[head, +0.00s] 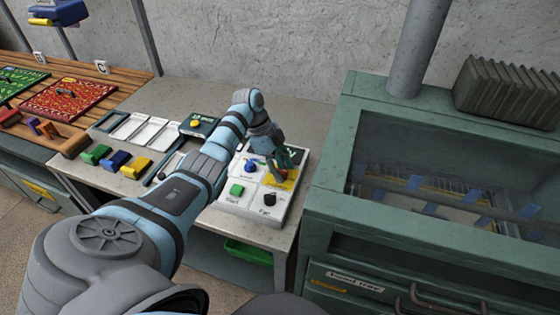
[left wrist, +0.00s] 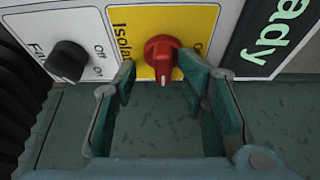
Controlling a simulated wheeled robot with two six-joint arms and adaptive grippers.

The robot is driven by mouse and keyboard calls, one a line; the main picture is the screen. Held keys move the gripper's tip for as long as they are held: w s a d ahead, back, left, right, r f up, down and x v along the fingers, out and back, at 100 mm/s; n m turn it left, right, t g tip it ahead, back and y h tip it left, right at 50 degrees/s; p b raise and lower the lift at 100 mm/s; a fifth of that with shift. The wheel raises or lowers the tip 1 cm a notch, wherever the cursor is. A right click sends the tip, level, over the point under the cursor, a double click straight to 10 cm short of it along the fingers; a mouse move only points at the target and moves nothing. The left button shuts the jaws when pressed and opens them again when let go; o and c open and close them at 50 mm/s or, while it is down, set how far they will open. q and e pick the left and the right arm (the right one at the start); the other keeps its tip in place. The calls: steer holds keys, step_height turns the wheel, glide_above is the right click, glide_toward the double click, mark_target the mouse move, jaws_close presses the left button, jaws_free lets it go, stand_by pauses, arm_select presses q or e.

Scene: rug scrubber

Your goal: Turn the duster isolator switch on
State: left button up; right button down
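The isolator switch (left wrist: 161,52) is a red rotary knob on a yellow plate (left wrist: 135,22) in the left wrist view. Its white pointer mark faces the bottom of the picture. The plate's lettering is partly hidden. My left gripper (left wrist: 160,82) is open, with one finger on each side of the knob's lower part; no grip shows. In the head view my left gripper (head: 279,167) is over the right part of the white control panel (head: 238,205) and mostly hides the knob. My right gripper is in neither view.
A black knob (left wrist: 67,60) marked Off and On is beside the yellow plate. The panel also has a green button (head: 237,190) and a blue knob (head: 251,166). A green cabinet (head: 330,205) stands close on the right. Colored blocks and trays lie left on the bench.

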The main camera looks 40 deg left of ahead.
arm_select(q)
steer(key=shift+w, duration=0.1)
steer(key=shift+r, duration=0.35)
steer(key=v, duration=1.1)
